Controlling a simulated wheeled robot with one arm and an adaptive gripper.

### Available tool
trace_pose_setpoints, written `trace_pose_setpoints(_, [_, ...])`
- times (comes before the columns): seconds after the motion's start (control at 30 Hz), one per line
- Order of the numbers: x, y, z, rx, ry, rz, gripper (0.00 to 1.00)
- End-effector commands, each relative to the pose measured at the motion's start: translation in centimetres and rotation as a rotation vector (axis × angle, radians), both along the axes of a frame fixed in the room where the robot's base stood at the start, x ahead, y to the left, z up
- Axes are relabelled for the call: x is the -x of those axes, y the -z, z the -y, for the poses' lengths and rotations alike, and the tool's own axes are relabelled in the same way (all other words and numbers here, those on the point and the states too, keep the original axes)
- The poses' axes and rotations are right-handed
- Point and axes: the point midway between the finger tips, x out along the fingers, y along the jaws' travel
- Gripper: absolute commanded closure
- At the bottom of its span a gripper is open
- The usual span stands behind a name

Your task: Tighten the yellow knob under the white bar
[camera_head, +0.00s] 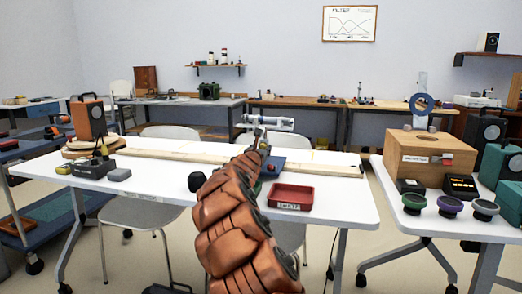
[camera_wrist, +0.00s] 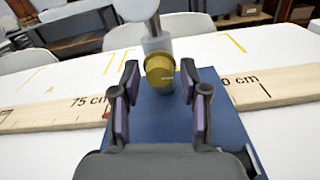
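The yellow knob (camera_wrist: 160,70) is in the upper middle of the wrist view, under a pale post (camera_wrist: 156,43) that joins the white bar (camera_wrist: 138,8). In the head view the white bar (camera_head: 268,122) lies across, just above and behind my arm's end. My gripper (camera_wrist: 160,82) is open, with one purple-padded finger on each side of the knob. Gaps show between the pads and the knob; I see no contact. In the head view my gripper is small and partly hidden by my arm.
A blue plate (camera_wrist: 178,125) lies below the knob, across a wooden ruler (camera_wrist: 262,88). On the white table (camera_head: 140,188) stand a red tray (camera_head: 291,196), a black round object (camera_head: 196,182) and a dark grey device (camera_head: 93,167).

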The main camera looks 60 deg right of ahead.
Motion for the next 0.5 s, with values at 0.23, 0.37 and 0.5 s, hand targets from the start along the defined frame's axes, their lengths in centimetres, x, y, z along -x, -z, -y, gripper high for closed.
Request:
trace_pose_setpoints(0.23, [0.02,0.01,0.02,0.000,0.001,0.000,0.85])
trace_pose_setpoints(0.37, [0.05,0.02,0.03,0.000,0.001,0.000,0.99])
trace_pose_setpoints(0.5, [0.08,0.08,0.05,-0.002,0.001,0.004,1.00])
